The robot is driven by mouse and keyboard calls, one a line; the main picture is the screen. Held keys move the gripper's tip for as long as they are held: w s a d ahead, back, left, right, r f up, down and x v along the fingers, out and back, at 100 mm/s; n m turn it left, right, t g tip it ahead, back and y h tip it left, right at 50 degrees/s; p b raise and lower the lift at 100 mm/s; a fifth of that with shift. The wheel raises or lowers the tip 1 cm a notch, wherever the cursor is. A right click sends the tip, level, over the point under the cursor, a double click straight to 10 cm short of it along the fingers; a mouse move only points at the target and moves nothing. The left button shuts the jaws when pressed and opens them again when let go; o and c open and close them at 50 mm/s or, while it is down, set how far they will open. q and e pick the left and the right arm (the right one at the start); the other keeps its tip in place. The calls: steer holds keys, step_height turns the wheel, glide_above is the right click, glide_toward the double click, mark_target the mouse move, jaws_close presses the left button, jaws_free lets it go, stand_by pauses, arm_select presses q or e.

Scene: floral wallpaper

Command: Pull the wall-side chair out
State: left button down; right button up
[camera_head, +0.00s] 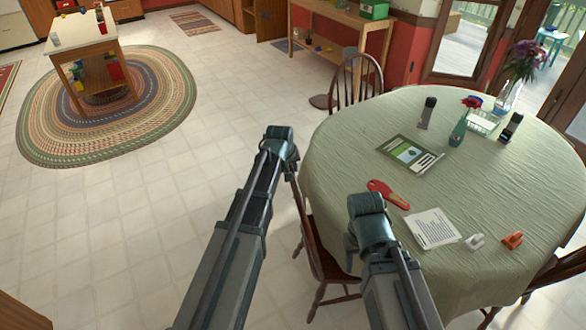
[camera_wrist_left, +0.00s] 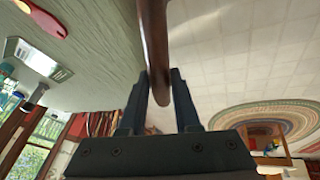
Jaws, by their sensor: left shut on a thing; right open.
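A dark brown wooden chair (camera_head: 323,262) stands at the near left side of the round table, its seat partly under the hanging cloth. My left gripper (camera_head: 292,172) is at the top of its back. In the left wrist view, the left gripper (camera_wrist_left: 160,100) is shut on the brown wooden chair back (camera_wrist_left: 154,45), which runs up between the fingers. A second chair (camera_head: 355,82) stands at the far side of the table, nearer the red wall. My right gripper (camera_head: 352,246) is open over the table's near left edge; its fingers are mostly hidden behind its own wrist.
The table (camera_head: 340,150) has a pale green cloth and carries a book, papers, a red-handled object and vases. Tiled floor (camera_head: 170,190) is open to the left, with an oval braided rug (camera_head: 150,125) beyond. More chair parts (camera_head: 555,275) show at lower right.

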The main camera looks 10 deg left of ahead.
arm_select(q)
steer(key=s+a, duration=0.4)
steer(key=a, duration=0.5)
steer(key=s+a, duration=0.4)
steer(key=a, duration=0.4)
steer(key=s+a, duration=0.4)
steer(key=a, duration=0.5)
steer(key=shift+s+a, duration=0.3)
steer(key=c, duration=0.6)
jaws_free()
steer(key=shift+r, duration=0.1)
steer(key=p+v, duration=1.2)
steer(key=v, duration=0.1)
steer(key=shift+s+r, duration=0.1)
steer(key=shift+r, duration=0.15)
steer(key=shift+d, duration=0.1)
